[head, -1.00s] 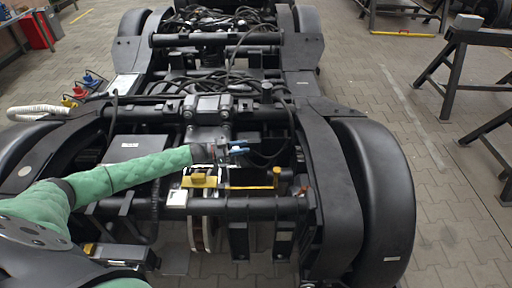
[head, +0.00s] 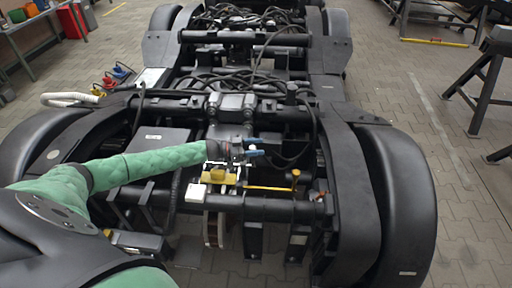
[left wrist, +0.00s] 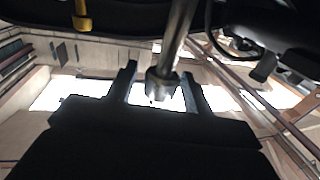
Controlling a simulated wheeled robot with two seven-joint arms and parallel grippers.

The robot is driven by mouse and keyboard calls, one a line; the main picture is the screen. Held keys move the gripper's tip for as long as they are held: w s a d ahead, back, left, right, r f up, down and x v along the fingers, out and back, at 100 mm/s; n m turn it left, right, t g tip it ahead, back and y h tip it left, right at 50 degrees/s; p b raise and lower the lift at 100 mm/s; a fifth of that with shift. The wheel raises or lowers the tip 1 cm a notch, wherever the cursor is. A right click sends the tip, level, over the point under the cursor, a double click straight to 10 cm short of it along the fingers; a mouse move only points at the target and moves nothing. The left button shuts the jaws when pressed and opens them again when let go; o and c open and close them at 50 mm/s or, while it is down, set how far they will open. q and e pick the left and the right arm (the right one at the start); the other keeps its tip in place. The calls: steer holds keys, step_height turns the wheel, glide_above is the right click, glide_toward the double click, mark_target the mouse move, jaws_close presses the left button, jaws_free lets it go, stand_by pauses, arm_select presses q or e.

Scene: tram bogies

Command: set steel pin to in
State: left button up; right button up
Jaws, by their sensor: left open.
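A bare steel pin (left wrist: 177,40), a grey metal rod with a thicker collar at its lower end, comes down from the top in the left wrist view. My left gripper (left wrist: 158,74) is open, with one finger on each side of the collar. Gaps show beside it, and I cannot tell whether either finger touches. In the head view my left gripper (head: 250,148) is over the middle of the near bogie frame (head: 270,210), by the grey block. The pin cannot be made out there. My right gripper is not in view.
A yellow block (head: 217,175) and a yellow rod (head: 268,188) lie close in front of the gripper. Black cables (head: 290,150) run just right of it. Black wheel covers (head: 395,200) flank the frame. Paved floor (head: 460,220) is free at right.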

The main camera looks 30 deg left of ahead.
arm_select(q)
steer(key=shift+r, duration=0.45)
steer(key=s+d+r+b, duration=0.1)
steer(key=d+r, duration=0.9)
steer(key=d, duration=0.1)
steer(key=shift+d+b, duration=0.3)
steer(key=shift+b, duration=0.1)
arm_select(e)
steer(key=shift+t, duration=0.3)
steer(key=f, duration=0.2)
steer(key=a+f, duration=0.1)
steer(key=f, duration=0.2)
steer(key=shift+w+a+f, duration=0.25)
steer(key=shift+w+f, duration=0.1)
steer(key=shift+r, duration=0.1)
